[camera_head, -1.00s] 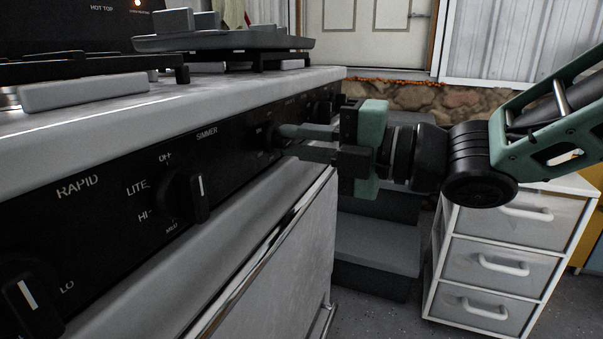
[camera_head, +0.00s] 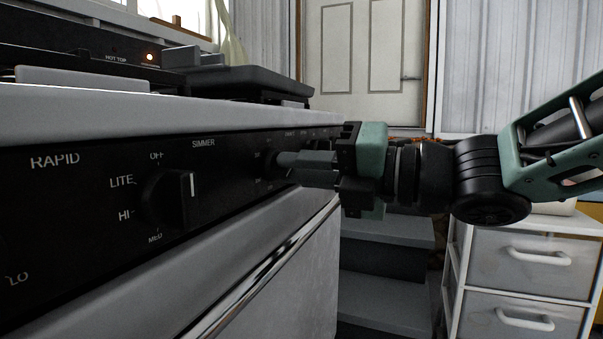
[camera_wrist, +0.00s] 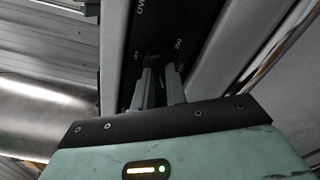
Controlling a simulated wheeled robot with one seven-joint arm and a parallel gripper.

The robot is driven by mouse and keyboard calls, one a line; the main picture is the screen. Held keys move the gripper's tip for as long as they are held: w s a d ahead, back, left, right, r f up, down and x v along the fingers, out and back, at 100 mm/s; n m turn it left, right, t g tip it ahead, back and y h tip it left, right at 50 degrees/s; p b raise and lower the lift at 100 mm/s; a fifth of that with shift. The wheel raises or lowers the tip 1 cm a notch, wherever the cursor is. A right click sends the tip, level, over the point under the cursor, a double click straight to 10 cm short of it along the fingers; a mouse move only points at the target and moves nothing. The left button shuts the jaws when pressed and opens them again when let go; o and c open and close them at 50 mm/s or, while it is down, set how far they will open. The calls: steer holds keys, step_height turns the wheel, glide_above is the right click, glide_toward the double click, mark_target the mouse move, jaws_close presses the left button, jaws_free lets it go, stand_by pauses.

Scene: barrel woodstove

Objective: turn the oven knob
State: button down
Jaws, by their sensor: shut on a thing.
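The oven knob (camera_head: 271,164) is a dark knob on the black front panel of the stove (camera_head: 100,200), at the far ends of my fingers. My gripper (camera_head: 286,165) comes in from the right and is shut on this knob. In the wrist view my gripper (camera_wrist: 160,78) reaches down the black panel, with its fingertips around the dark knob. The letters "OV" and a "250" mark show beside it. The fingers hide much of the knob, so its pointer cannot be read.
A burner knob (camera_head: 172,199) with a white line sits nearer on the panel. An oven handle bar (camera_head: 262,268) runs below. A black pan (camera_head: 240,80) is on the stove top. White drawers (camera_head: 525,270) and dark steps (camera_head: 385,260) stand to the right.

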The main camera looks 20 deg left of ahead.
steer(key=shift+f, duration=0.1)
steer(key=c, duration=1.4)
jaws_free()
steer(key=shift+c, duration=0.2)
steer(key=shift+d, duration=0.6)
steer(key=s+d+p, duration=0.1)
steer(key=d+p, duration=0.3)
steer(key=d, duration=1.2)
steer(key=shift+s+p, duration=0.15)
steer(key=shift+p, duration=0.2)
steer(key=shift+d, duration=0.1)
